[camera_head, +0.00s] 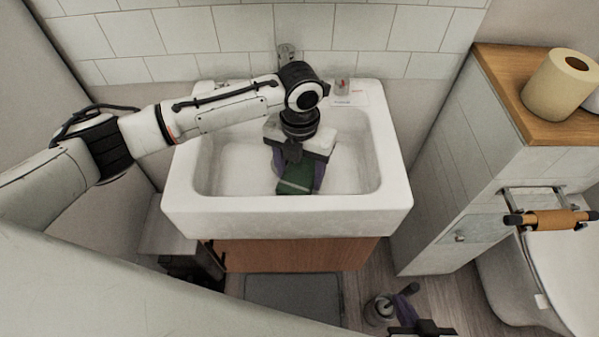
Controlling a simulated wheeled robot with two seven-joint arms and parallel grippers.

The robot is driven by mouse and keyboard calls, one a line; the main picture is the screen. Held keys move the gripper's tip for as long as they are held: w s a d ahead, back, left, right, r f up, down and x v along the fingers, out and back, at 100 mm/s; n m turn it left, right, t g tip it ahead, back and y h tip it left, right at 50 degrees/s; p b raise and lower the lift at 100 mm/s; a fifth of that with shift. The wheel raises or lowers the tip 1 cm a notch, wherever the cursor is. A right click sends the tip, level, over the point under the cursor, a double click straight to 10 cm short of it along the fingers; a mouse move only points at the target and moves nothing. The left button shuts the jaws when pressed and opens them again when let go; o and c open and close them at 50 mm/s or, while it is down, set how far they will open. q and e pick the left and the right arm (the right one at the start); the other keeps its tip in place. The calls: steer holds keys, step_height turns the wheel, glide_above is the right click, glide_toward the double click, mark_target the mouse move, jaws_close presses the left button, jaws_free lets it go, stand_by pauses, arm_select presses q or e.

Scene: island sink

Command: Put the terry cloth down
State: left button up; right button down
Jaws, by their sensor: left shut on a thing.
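The sink (288,215) is a white rectangular basin in the middle of the view. My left arm reaches in from the left, and my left gripper (298,172) points down into the basin. Its purple fingers are shut on a dark green terry cloth (296,181) with a lighter stripe. The cloth is low in the basin near the front wall; I cannot tell whether it touches the bottom. My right gripper (405,304) shows only in part at the bottom edge, right of the middle. One purple finger and a black part are visible, and its opening is hidden.
A faucet (287,54) and a small item (341,87) are at the sink's back rim. A wooden-topped cabinet (490,80) with a paper roll (562,87) stands at right, near a toilet (565,270). A grey mat (293,294) lies on the floor below the sink.

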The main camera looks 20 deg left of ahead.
mark_target(299, 176)
arm_select(q)
steer(key=shift+f, duration=0.3)
steer(key=o, duration=1)
steer(key=shift+f, duration=0.15)
steer(key=shift+c, duration=0.2)
step_height(299, 176, up, 12)
steer(key=shift+r, duration=0.2)
steer(key=shift+s+f, duration=0.1)
